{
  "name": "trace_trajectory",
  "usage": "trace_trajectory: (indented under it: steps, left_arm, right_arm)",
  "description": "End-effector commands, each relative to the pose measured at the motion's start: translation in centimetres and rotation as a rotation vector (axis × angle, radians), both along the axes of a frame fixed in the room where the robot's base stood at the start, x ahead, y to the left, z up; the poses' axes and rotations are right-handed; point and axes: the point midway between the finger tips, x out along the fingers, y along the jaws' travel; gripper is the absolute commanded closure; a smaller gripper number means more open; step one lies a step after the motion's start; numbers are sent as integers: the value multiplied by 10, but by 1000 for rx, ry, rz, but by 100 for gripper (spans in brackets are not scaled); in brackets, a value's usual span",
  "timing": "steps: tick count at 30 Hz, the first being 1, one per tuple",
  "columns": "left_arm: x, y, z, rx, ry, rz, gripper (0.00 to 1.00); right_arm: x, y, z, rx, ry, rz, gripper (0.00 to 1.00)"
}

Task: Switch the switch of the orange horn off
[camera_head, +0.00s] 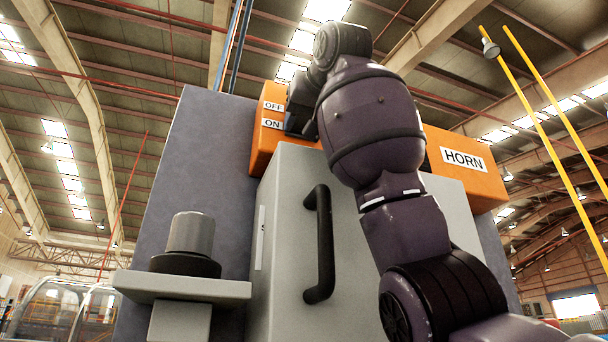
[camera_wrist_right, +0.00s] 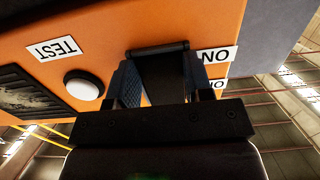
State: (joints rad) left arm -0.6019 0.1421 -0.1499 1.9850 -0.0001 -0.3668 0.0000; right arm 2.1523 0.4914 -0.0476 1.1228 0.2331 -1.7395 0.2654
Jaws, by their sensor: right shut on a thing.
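The orange horn (camera_head: 274,92) is a box on top of a grey cabinet, with OFF and ON labels at its left and a HORN label at its right. My right gripper (camera_head: 298,118) is up against its front face beside these labels; its fingers are mostly hidden by the arm in the head view. In the right wrist view the orange face fills the top, and the right gripper (camera_wrist_right: 158,82) is shut on the black switch (camera_wrist_right: 158,50), one finger on each side. The upside-down ON label is beside it; the other label is partly covered. The switch's exact setting is unclear. My left gripper is not in view.
A white round button (camera_wrist_right: 84,85) with a TEST label and a dark grille (camera_wrist_right: 32,92) are on the horn's face. Below the horn, the grey cabinet door has a black handle (camera_head: 320,245). A grey knob (camera_head: 190,235) stands on a ledge at left.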

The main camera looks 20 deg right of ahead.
Motion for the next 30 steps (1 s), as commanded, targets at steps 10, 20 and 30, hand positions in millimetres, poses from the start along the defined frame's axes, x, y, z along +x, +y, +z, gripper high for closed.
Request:
trace_trajectory:
  steps: [10, 20, 30]
  left_arm:
    - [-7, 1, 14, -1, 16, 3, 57]
    - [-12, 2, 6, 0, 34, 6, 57]
    - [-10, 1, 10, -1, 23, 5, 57]
  right_arm:
    - [-5, 0, 8, -6, 206, 1, 77]
    - [-5, 0, 7, -7, 211, 1, 50]
    - [-5, 0, 6, -7, 213, 0, 28]
